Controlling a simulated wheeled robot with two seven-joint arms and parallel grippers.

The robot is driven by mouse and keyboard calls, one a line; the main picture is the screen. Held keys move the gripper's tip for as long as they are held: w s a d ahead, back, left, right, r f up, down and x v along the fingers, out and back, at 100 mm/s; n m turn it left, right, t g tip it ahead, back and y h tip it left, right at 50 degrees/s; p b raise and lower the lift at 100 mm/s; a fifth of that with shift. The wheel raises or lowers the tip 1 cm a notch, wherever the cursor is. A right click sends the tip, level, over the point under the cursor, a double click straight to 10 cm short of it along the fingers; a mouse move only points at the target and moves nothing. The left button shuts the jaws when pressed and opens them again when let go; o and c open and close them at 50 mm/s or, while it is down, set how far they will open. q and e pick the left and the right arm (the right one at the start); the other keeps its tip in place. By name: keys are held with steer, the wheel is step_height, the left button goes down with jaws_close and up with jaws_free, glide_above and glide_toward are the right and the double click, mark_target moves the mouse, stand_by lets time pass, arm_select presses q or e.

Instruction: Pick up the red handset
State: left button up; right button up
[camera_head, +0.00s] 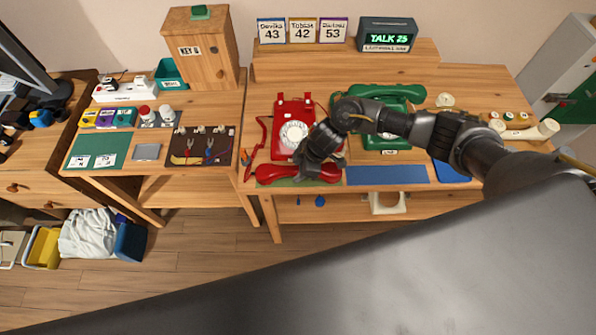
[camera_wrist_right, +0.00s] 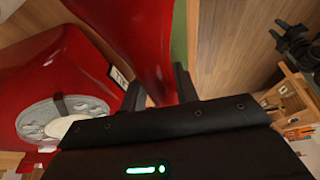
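The red handset (camera_head: 278,173) lies along the front of the table, on a green mat, in front of the red dial phone (camera_head: 293,125). My right gripper (camera_head: 318,168) is over its right half and hides part of it. In the right wrist view the handset (camera_wrist_right: 150,40) runs between the two close-set fingers (camera_wrist_right: 160,88), which appear shut on it. The red phone's dial (camera_wrist_right: 65,118) shows to the left there. My left gripper is not in the head view. A dark jointed shape at the wrist view's upper right may be it, but its fingers are unclear.
A green phone (camera_head: 385,112) stands right of the red one, behind my right arm. A blue mat (camera_head: 386,175) lies right of the handset. A dark tool board (camera_head: 202,146) with pliers lies on the left desk. Wooden floor (camera_head: 200,255) is open in front.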

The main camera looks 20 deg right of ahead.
jaws_close()
